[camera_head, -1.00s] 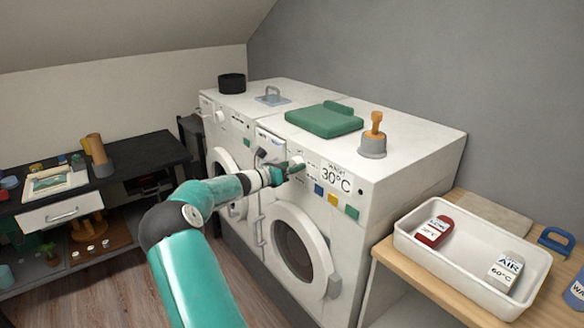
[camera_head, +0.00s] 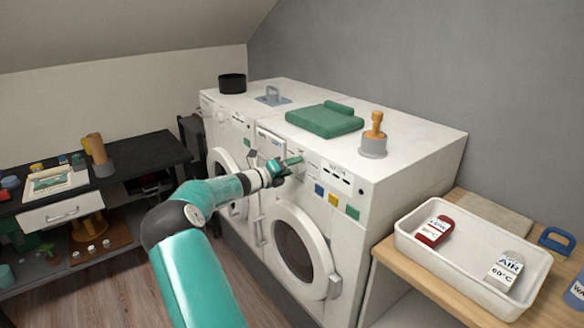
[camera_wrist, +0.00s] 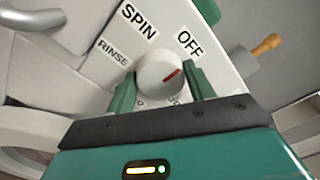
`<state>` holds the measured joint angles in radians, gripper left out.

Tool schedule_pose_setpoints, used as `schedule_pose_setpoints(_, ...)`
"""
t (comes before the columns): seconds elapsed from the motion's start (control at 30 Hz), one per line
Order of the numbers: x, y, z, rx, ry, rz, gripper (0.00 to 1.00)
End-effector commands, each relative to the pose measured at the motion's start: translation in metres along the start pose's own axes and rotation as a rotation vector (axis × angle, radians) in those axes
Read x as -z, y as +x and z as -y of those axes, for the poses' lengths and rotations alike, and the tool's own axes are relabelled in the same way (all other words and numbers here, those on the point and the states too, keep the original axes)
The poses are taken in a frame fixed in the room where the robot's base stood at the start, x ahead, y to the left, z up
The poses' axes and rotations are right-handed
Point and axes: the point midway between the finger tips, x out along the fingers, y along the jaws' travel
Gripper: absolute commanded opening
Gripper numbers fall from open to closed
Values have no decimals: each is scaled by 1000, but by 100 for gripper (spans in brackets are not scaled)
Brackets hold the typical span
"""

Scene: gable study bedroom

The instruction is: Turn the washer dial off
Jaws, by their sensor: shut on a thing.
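The washer dial (camera_wrist: 155,76) is a round white knob with a red mark. In the wrist view the mark points right and slightly up, a little below the OFF label (camera_wrist: 188,41). SPIN (camera_wrist: 139,21) and RINSE (camera_wrist: 115,53) labels sit above and left of it; lower labels are partly hidden. My gripper (camera_wrist: 161,84) is shut on the dial, with one green finger on each side. In the head view my gripper (camera_head: 287,166) is at the control panel of the nearer washer (camera_head: 335,262), and it mostly hides the dial.
A folded green cloth (camera_head: 324,120) and an orange-handled grey object (camera_head: 373,140) rest on the washer top. A second machine (camera_head: 224,130) stands behind to the left. A white tray (camera_head: 408,246) sits on a wooden table at right. Floor at lower left is clear.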

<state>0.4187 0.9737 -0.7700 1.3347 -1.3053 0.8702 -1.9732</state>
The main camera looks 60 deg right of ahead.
Motion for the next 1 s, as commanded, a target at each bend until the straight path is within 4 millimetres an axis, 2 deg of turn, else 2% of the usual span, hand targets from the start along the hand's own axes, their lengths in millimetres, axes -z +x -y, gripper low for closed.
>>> schedule_pose_setpoints(0.57,-1,0,1,1,-38,2,30)
schedule_pose_setpoints(0.6,-1,0,1,1,-38,2,59)
schedule_pose_setpoints(0.7,-1,0,1,1,-37,2,75)
schedule_pose_setpoints(1.0,0,-2,0,0,-38,1,75)
